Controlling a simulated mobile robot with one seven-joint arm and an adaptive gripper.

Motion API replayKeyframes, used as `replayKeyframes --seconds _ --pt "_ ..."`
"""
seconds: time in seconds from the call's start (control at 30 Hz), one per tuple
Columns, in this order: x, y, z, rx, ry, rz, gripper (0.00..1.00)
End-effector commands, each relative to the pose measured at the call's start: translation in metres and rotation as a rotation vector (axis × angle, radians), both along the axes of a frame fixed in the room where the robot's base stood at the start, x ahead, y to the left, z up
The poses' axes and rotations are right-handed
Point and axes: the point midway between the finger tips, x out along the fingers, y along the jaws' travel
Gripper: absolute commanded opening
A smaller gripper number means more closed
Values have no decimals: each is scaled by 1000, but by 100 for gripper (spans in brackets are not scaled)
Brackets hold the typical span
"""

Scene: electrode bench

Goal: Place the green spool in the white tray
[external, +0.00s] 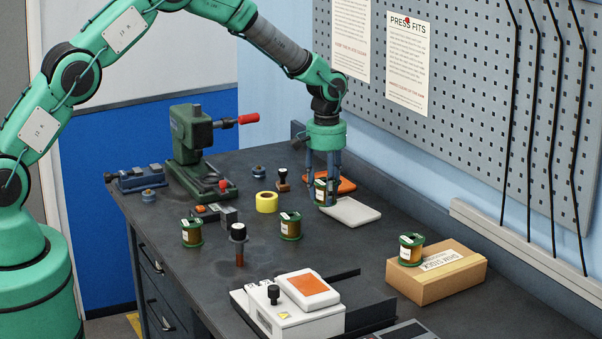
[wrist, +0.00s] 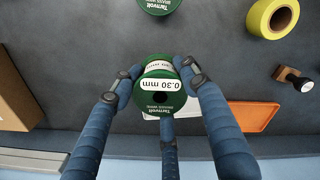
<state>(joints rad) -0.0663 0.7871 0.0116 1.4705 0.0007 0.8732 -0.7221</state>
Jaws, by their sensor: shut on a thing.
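My gripper (external: 323,178) is shut on a green spool (external: 321,193) with copper-coloured winding. In the wrist view the fingers (wrist: 160,78) close around the spool (wrist: 158,105), whose label reads 0.30 mm. The white tray (external: 362,213) lies flat on the bench, just right of and below the held spool in the external view. I cannot tell the spool's exact height above the bench. In the wrist view the tray is mostly hidden behind the spool and fingers. Other green spools stand on the bench (external: 192,233), (external: 290,226) and on a cardboard box (external: 434,285).
An orange tray (external: 346,185) lies beside the white one. A yellow tape roll (external: 267,202) and a wooden-handled stamp (external: 283,180) are nearby. A green press (external: 198,150) stands behind left. A white device (external: 295,315) is in front. The pegboard wall (external: 450,80) borders the right.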

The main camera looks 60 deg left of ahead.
Motion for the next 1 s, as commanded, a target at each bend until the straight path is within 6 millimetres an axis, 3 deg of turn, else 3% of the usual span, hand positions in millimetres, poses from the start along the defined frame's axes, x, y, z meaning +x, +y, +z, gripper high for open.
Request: replayKeyframes --seconds 0.5,1.0 --pt "60 4 -4 0 -3 0 0" --pt "68 4 -4 0 -1 0 0"
